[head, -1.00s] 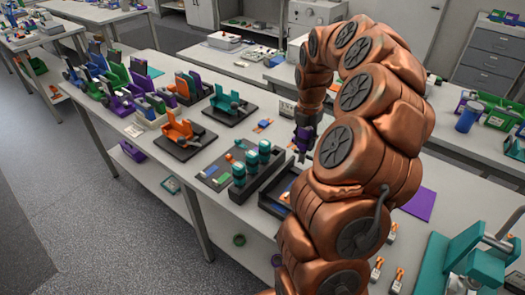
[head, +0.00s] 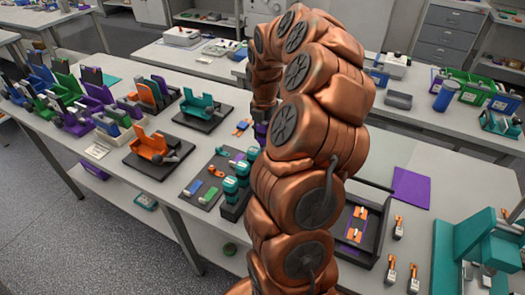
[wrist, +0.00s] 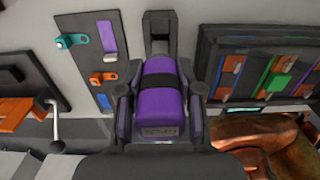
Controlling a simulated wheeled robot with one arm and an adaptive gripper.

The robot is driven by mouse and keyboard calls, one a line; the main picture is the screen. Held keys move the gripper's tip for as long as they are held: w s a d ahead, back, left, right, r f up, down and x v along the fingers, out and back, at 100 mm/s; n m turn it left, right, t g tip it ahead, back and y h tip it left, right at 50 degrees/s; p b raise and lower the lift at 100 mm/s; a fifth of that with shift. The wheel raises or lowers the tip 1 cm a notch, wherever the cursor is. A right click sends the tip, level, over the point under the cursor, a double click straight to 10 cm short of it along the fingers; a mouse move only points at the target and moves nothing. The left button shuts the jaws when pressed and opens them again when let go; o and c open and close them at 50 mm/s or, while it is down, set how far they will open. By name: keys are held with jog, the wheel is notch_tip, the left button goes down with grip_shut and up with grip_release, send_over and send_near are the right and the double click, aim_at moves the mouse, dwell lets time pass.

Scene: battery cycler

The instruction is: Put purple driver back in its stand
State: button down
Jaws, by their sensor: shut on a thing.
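The purple driver (wrist: 160,105), a purple body with a black band, sits between my gripper's fingers (wrist: 159,98) in the wrist view. My gripper is shut on it. In the head view the purple driver (head: 261,132) shows as a small patch at the end of my arm, partly hidden by the arm. Two teal drivers (head: 231,189) stand upright in a dark stand (head: 234,211) on the bench, just left of my arm. The stand's right part is hidden by my arm, so I cannot tell its free places.
A dark mat (head: 203,194) with small coloured parts lies left of the stand. A dark tray (head: 378,238) with orange and purple strips is right of my arm. An orange fixture (head: 150,145) and a teal fixture (head: 203,104) stand farther left. A purple sheet (head: 411,187) lies at the right.

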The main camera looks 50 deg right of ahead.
aim_at(264, 147)
jog(key=shift+f+b, duration=0.55)
jog(key=shift+f, duration=2.1)
jog(key=shift+f, duration=0.15)
jog(key=c, duration=0.7)
grip_release()
jog(key=shift+c, duration=0.2)
notch_tip(264, 147, up, 10)
jog(key=b, duration=0.4)
jog(key=shift+r, duration=1.2)
